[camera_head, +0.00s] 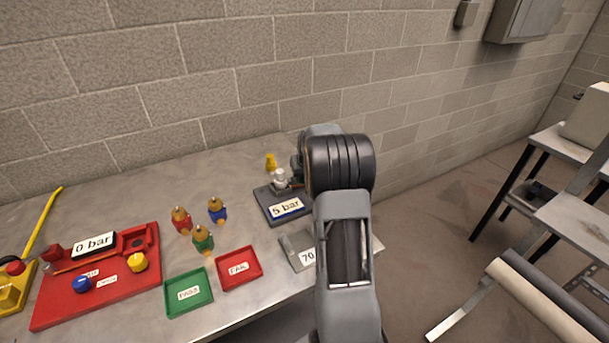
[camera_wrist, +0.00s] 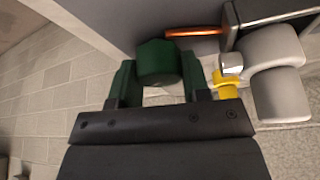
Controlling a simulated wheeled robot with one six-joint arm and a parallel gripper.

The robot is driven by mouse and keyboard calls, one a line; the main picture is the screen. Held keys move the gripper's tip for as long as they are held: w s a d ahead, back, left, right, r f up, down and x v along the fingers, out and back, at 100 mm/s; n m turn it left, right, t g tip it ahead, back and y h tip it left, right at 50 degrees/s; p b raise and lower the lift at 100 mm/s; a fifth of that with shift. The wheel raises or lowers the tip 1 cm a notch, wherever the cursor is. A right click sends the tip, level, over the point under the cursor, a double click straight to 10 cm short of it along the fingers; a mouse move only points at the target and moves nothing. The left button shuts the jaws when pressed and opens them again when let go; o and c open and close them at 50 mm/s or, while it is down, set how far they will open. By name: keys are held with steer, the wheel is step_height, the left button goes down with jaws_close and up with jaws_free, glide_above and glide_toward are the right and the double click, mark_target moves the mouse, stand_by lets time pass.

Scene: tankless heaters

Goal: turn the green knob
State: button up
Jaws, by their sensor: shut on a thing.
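The green knob (camera_wrist: 157,60) is in the upper middle of the wrist view, a dark green block-like shape. My gripper (camera_wrist: 160,72) has one finger on each side of it and is shut on it. The knob's far side and its mount are hard to make out. In the head view my arm covers the gripper, and I cannot see the knob there.
A copper-coloured pipe (camera_wrist: 193,32), a yellow part (camera_wrist: 229,86) and grey rounded parts (camera_wrist: 275,75) lie right of the knob. On the bench are a "5 bar" block (camera_head: 271,204), a red tray (camera_head: 240,281), a green tray (camera_head: 188,309) and several small coloured fittings.

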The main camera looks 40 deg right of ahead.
steer(key=shift+m+h, duration=0.4)
steer(key=shift+m, duration=0.5)
steer(key=o, duration=0.9)
steer(key=shift+o, duration=0.2)
steer(key=shift+r, duration=0.1)
steer(key=v, duration=1.3)
steer(key=shift+r+b, duration=0.35)
steer(key=shift+b, duration=0.05)
steer(key=shift+a, duration=0.15)
